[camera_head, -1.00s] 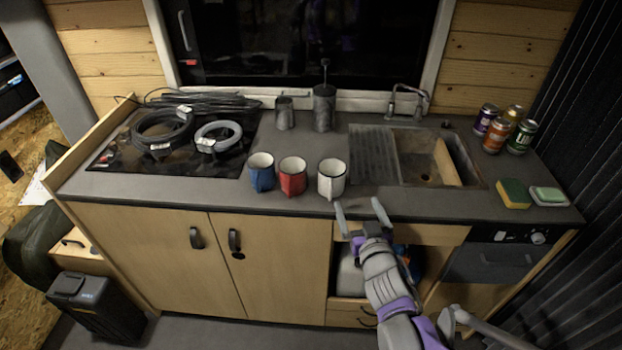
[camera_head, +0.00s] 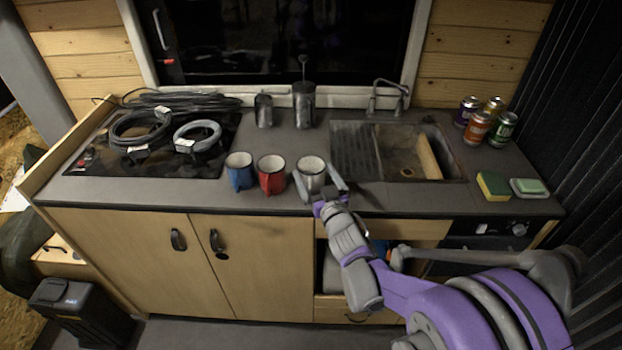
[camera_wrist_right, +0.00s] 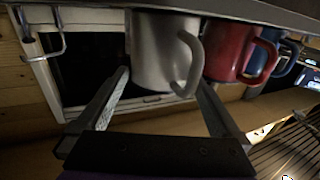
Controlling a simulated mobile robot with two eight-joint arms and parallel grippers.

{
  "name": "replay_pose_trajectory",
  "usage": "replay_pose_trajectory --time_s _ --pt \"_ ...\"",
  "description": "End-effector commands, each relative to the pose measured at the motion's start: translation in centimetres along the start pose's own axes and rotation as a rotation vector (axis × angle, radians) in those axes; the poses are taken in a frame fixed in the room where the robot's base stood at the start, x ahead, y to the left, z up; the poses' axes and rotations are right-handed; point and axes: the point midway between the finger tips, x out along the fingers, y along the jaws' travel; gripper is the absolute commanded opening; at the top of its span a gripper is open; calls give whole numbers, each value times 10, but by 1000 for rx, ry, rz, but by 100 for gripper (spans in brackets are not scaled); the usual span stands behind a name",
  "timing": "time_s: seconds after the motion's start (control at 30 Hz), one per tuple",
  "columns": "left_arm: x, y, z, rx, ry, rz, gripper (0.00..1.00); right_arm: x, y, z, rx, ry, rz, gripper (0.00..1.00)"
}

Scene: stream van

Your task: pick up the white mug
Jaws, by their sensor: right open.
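The white mug (camera_head: 312,170) stands upright on the grey counter, at the right end of a row of three mugs. My right gripper (camera_head: 320,185) is open, with one finger on each side of the white mug. In the right wrist view the white mug (camera_wrist_right: 163,55) appears upside down between the two fingers (camera_wrist_right: 165,85), its handle to the right. I cannot tell whether the fingers touch it. My left gripper is not in view.
A red mug (camera_head: 271,174) stands close left of the white mug, and a blue mug (camera_head: 240,171) beyond it. A sink (camera_head: 405,152) lies to the right. Cans (camera_head: 476,128) and a sponge (camera_head: 493,186) are at far right.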

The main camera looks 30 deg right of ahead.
Motion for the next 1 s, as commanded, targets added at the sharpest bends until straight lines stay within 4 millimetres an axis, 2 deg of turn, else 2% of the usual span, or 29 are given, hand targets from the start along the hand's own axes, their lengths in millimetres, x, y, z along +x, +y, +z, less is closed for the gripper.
replay_pose_trajectory --time_s 0.1,0.2,0.47,0.87,0.9,1.0 --pt "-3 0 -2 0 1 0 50 19 0 -1 1 1 0 100" --pt "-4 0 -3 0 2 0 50 26 0 -1 0 0 0 100" --pt "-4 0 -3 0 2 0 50 28 0 0 0 0 0 98" --pt "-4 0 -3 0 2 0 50 28 0 0 0 0 1 26" --pt "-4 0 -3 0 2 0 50 28 0 0 0 0 0 23" --pt "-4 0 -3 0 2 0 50 28 0 0 0 0 0 23"
